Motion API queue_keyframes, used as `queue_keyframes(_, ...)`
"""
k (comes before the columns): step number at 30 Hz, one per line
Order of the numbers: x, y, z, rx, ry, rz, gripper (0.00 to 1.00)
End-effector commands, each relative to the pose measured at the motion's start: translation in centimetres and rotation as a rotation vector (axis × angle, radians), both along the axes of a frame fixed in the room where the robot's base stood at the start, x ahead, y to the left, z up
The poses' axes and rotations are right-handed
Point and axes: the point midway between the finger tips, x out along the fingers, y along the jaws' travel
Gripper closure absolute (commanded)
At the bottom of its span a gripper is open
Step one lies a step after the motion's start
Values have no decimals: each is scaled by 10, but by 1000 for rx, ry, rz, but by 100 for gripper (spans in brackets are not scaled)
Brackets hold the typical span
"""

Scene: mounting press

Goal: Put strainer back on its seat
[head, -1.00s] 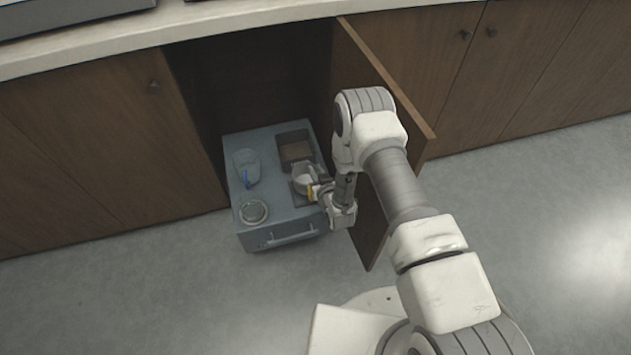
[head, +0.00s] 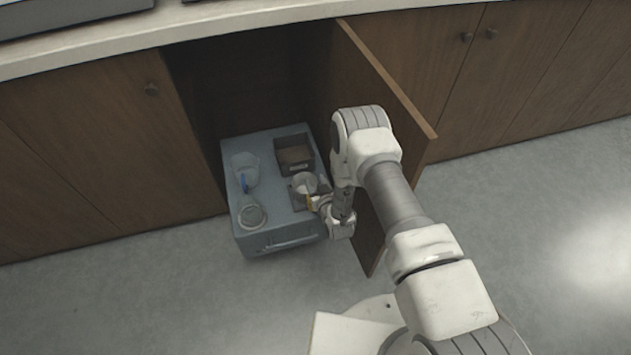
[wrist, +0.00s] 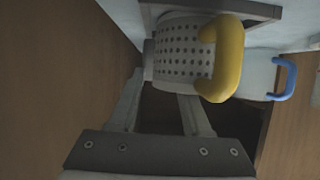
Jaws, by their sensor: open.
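The strainer (head: 304,181) is a pale cup with a yellow handle, at a dark square holder (head: 296,202) on the right of a blue-grey pull-out unit. In the wrist view the strainer (wrist: 183,52) shows a perforated side and a thick yellow handle, lying sideways in the picture. My gripper (head: 318,201) is beside it on the near right. In the wrist view the fingers of my gripper (wrist: 160,92) are apart, close to the perforated side, with nothing clearly between them. Whether a finger touches is unclear. I cannot tell which part is the seat.
The pull-out unit (head: 277,222) carries a clear jug with a blue handle (head: 244,165), a round ring (head: 252,216) and a dark open box (head: 294,155). An open cabinet door (head: 385,85) stands close to my arm on the right. The floor in front is clear.

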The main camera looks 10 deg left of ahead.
Motion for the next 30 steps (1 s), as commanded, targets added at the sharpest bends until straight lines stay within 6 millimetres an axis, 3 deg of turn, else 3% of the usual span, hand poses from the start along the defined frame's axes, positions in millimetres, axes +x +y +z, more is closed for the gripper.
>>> queue_keyframes(7,-9,-5,8,-1,2,0,52)
queue_keyframes(21,-85,-44,44,-1,4,-1,52)
queue_keyframes(30,-99,-50,49,0,0,0,52)
